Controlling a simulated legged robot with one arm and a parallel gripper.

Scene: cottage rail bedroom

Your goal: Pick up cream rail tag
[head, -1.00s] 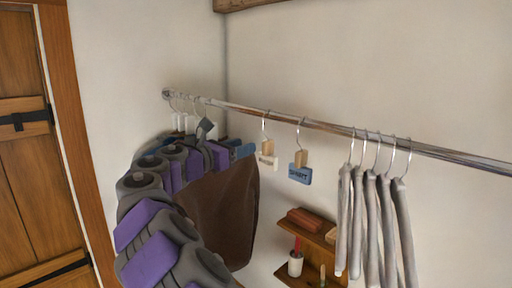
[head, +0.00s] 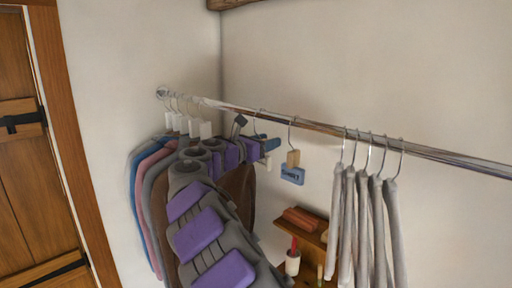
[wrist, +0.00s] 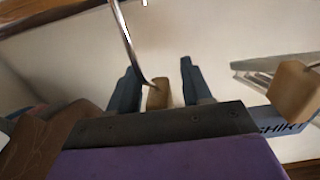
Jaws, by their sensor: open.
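The cream rail tag (head: 267,163) hangs from the rail on a metal hook with a small wooden block. In the head view my gripper (head: 268,147) covers most of it, leaving a pale sliver below the fingers. In the wrist view my gripper (wrist: 158,70) is open, with one blue-grey finger on each side of the tag's wooden block (wrist: 158,94). The block looks free of both fingers. The tag's cream plate is hidden there behind the gripper body.
A blue tag reading SHIRT (head: 292,175) hangs just right. Farther right are several grey hangers (head: 365,220) on the metal rail (head: 320,127). Garments (head: 150,200) with white tags hang left, behind my arm. A wooden shelf (head: 310,235) is on the wall below.

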